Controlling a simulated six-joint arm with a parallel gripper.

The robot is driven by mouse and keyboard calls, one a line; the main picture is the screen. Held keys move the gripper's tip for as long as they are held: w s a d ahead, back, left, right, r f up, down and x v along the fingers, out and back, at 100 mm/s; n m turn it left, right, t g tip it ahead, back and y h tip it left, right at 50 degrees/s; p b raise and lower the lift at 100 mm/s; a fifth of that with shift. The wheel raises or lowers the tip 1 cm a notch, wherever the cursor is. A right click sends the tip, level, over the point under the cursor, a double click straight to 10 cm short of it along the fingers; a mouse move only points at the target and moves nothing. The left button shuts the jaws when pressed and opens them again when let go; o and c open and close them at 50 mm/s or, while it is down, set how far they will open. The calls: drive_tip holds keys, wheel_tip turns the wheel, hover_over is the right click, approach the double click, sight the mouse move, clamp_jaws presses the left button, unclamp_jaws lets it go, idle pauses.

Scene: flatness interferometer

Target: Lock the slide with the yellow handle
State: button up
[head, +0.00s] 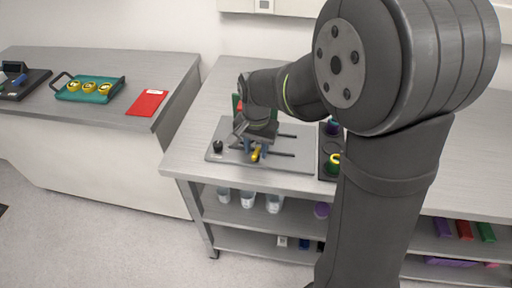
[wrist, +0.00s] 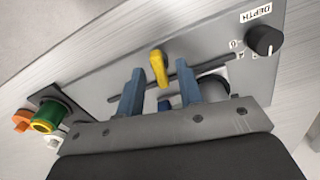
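The yellow handle (head: 256,153) sits on the grey plate (head: 225,132) of the interferometer, near a dark slot. In the wrist view the yellow handle (wrist: 159,68) stands between and just past the blue fingertips, with a gap on both sides. My gripper (head: 254,146) is low over the plate. In the wrist view my gripper (wrist: 160,76) has its two blue fingers spread apart and holds nothing. The slide behind the gripper is mostly hidden.
A black knob (wrist: 264,40) labelled DEPTH is on the plate; it also shows in the head view (head: 217,146). A green and yellow ringed part (head: 334,162) is on a dark tray at right. A teal tray (head: 70,96) and a red card (head: 147,102) lie on the left bench.

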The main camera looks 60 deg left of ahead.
sight(256, 151)
clamp_jaws()
drive_tip(key=shift+n, duration=0.8)
unclamp_jaws()
wheel_tip(256, 151, up, 17)
drive_tip(key=shift+r, duration=0.2)
idle(0.7)
